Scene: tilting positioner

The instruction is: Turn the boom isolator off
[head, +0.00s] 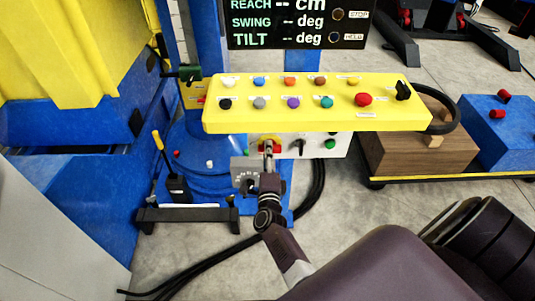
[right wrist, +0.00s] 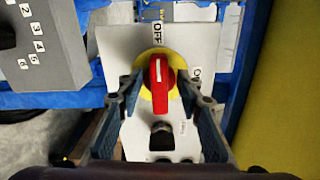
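The boom isolator is a red rotary handle (right wrist: 160,88) on a yellow disc, on a pale panel (right wrist: 112,48). In the right wrist view its white mark points up toward the OFF label (right wrist: 157,33); the ON label (right wrist: 196,74) is to the right. My right gripper (right wrist: 158,92) is open, with one finger on each side of the handle and a visible gap to each. In the head view my right gripper (head: 268,158) reaches up to the panel and partly covers the red and yellow isolator (head: 277,147). My left gripper is not in view.
A yellow control box (head: 310,117) with coloured buttons overhangs the panel. A grey numbered block (head: 241,168) stands just left of my gripper. A black knob (right wrist: 161,136) sits below the handle in the wrist view. Black cables (head: 318,185) run down to the floor.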

